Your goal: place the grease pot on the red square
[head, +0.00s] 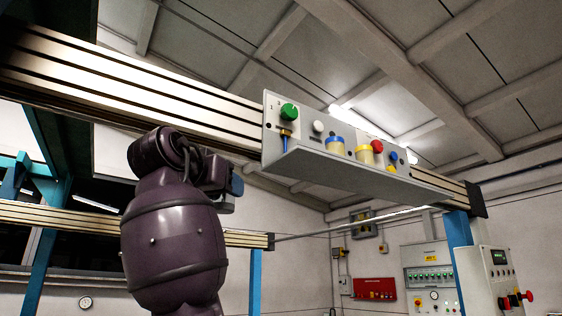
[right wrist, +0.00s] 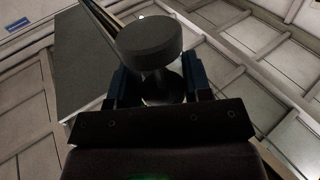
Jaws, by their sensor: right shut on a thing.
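My right gripper (right wrist: 152,88) is shut on a dark grey round thing (right wrist: 150,42) with a wide top and a narrower waist, which I take to be the grease pot. It is held up in the air, with the ceiling behind it. In the head view, the dark arm rises at the left and its gripper end (head: 230,188) is left of the shelf and below the beam. Its jaws are too small to make out there. I see no red square; the top of the shelf (head: 340,172) is hidden from below. My left gripper is not in view.
The shelf hangs on a long gantry beam (head: 60,70), under a panel with green (head: 289,111), white and red knobs. Yellow-banded pots (head: 365,155) and a blue-tipped piece (head: 287,148) are at the shelf. A grey plate (right wrist: 80,75) is close to the right gripper.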

